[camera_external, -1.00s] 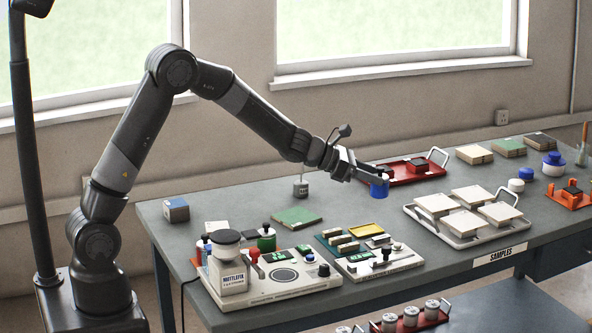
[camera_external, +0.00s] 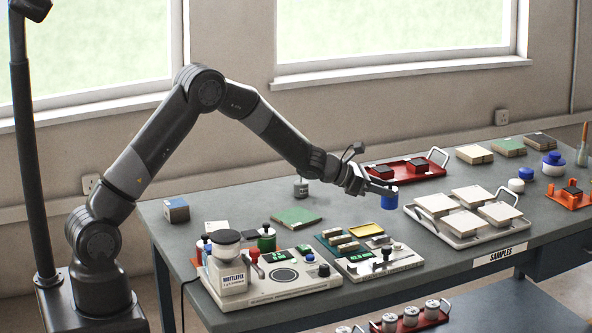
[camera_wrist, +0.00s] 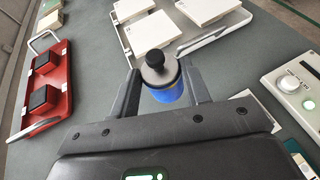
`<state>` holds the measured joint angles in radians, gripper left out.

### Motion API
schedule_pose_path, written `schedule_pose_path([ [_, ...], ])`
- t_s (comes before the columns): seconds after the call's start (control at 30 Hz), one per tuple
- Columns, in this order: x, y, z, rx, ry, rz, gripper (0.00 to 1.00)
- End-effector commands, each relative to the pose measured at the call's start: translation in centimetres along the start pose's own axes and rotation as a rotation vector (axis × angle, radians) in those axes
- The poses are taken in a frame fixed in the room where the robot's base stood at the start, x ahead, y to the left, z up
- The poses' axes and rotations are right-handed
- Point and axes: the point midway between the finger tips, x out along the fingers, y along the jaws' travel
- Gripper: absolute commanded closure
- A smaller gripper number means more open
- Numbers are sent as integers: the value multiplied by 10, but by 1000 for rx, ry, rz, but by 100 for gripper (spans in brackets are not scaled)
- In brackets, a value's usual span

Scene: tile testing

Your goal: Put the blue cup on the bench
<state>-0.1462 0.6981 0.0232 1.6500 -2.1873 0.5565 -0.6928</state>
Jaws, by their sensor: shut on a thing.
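The blue cup (camera_external: 389,202) is in my gripper (camera_external: 384,190), between the red tray and the white sample tray. It is upright and low over the grey bench (camera_external: 345,205); I cannot tell whether its bottom touches the surface. In the wrist view the blue cup (camera_wrist: 166,92) sits between the two fingers of my gripper (camera_wrist: 160,80), with a dark knobbed piece above its blue body. My gripper is shut on it. The fingers hide parts of its sides.
The white tray with pale tiles (camera_external: 412,211) stands just right of the cup. The red tray (camera_external: 371,178) lies behind it. Test instruments (camera_external: 262,290) stand in front and to the left. Bare bench shows around the green tile (camera_external: 296,217).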

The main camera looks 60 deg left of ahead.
Motion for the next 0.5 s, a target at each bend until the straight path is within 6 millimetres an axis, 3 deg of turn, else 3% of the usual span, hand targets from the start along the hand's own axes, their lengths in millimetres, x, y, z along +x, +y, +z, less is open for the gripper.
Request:
schedule_pose_path([
  [0.17,4,7,-6,0,-1,-2,88],
  [0.4,17,7,-36,-1,0,-2,88],
  [0.5,18,7,-40,1,-2,-1,88],
])
